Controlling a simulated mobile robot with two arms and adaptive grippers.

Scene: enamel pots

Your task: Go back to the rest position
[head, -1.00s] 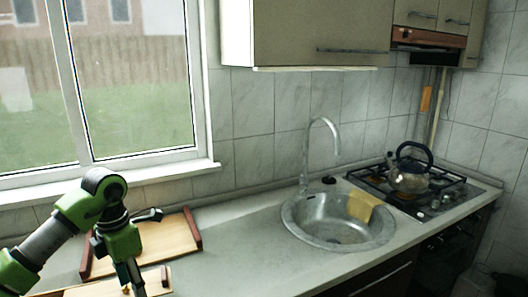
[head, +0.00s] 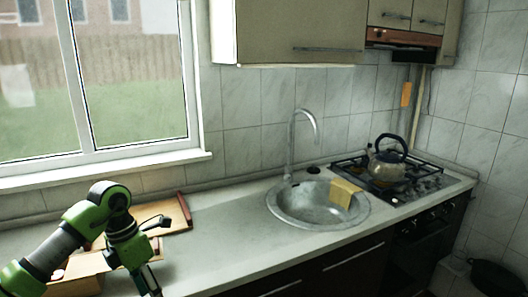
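My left arm comes in from the lower left, green and dark, over the counter's left end. My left gripper (head: 149,282) points down at the bottom edge of the head view, in front of the counter. Its fingertips are small and partly cut off, so I cannot tell whether it is open or shut. I see nothing clearly held in it. My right gripper is not in view.
Wooden trays (head: 176,217) lie on the counter (head: 225,235), partly behind my arm. A round sink (head: 300,207) with a yellow cloth (head: 344,192) is mid-counter. A kettle (head: 387,165) stands on the gas hob (head: 420,184). A dark pot (head: 497,278) sits low at right.

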